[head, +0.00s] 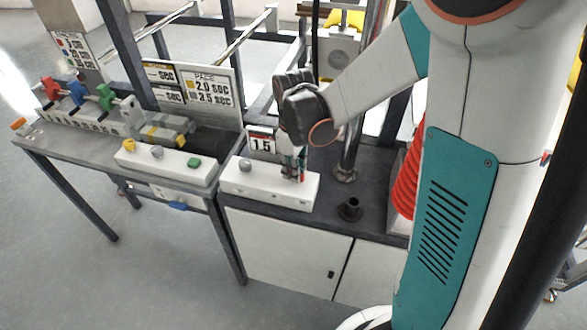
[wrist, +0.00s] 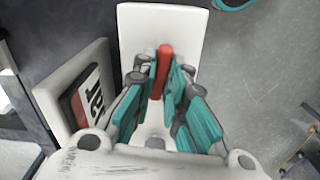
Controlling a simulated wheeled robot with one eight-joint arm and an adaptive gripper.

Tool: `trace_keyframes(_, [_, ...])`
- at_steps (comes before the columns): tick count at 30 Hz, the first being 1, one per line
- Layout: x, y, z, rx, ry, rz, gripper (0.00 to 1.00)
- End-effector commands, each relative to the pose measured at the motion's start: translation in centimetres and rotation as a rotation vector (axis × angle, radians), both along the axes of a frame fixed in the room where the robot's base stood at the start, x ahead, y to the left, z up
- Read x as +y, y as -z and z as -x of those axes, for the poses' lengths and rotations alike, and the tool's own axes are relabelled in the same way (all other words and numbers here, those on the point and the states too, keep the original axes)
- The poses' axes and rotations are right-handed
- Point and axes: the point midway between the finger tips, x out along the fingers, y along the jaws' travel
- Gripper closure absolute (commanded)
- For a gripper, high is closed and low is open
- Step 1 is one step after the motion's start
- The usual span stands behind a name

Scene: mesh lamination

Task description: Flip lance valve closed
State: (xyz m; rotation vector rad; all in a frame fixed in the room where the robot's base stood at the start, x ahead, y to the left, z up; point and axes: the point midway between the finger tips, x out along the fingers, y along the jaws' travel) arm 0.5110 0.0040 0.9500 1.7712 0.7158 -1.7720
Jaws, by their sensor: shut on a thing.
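My gripper (head: 294,170) points down over the right-hand white box (head: 250,182) on the dark bench top. In the wrist view, its teal-padded fingers (wrist: 164,85) are shut around a red lever (wrist: 165,58) on the white box (wrist: 180,22). The red lever appears to be the lance valve handle. The fingers hide much of it, so its exact angle is hard to tell. In the head view the fingers cover it almost fully. A grey knob (head: 245,163) is on the same box, left of my gripper.
A "1.5" display (head: 262,143) stands close behind the box. A black cup-like part (head: 350,208) and a red coiled hose (head: 405,185) are to the right. Another white box (head: 172,162) with yellow and green controls sits left. Open floor lies in front.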

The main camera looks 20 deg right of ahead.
Motion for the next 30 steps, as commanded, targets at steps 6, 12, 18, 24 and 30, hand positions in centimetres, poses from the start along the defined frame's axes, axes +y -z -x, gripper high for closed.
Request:
trace_keyframes(6, [0.0,-0.03,-0.06,-0.001,-0.115,0.0,1.0])
trace_keyframes(12, [0.01,-0.03,-0.06,-0.001,-0.171,0.0,1.0])
trace_keyframes(18, [0.01,-0.03,-0.06,-0.001,-0.191,0.0,1.0])
trace_keyframes(24, [0.01,-0.03,-0.06,-0.001,-0.193,0.0,1.0])
trace_keyframes(30, [0.01,-0.03,-0.06,-0.001,-0.192,0.0,0.72])
